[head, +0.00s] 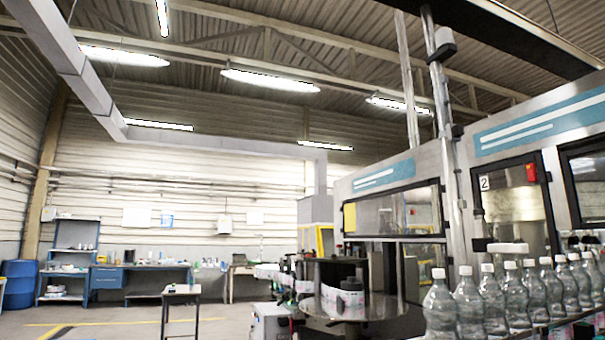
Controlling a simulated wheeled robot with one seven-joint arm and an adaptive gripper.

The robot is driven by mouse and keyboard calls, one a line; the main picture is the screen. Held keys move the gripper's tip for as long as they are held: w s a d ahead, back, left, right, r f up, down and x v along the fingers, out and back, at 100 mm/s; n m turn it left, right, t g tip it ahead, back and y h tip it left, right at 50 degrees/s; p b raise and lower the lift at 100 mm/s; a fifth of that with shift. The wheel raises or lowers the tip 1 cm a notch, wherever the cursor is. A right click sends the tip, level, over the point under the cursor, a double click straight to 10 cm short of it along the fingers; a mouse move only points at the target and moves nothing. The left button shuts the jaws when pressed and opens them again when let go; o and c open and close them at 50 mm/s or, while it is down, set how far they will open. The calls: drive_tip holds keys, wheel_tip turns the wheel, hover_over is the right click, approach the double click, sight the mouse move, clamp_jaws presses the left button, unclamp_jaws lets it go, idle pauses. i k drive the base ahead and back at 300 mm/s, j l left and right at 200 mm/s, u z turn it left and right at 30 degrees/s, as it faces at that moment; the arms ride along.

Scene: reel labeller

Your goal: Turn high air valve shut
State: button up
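No valve handle can be made out with certainty in the head view. A steel upright pipe (446,150) runs up the front corner of the labelling machine toward the roof. A pale fitting (445,45) sits high on this pipe, and a smaller fitting (457,131) sits lower down. I cannot tell whether either is the air valve, or how a handle stands. My gripper and arm are not in view.
A row of clear capped bottles (476,303) stands on the conveyor at the lower right, before the machine's glazed doors (518,205). A round dark reel unit (331,278) is left of it. A small table (181,291) stands on open floor (110,316) at left.

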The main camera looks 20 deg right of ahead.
sight(458, 130)
drive_tip(key=z, duration=1.15)
drive_tip(key=l+u, duration=0.1)
drive_tip(key=l, duration=0.55)
drive_tip(key=i+l+u, duration=0.15)
drive_tip(key=l, duration=0.25)
drive_tip(key=i+l+u, duration=0.15)
drive_tip(key=l, duration=0.25)
drive_tip(key=l+u, duration=0.2)
drive_tip(key=l, duration=0.2)
drive_tip(key=i+l+u, duration=0.15)
drive_tip(key=l, duration=0.3)
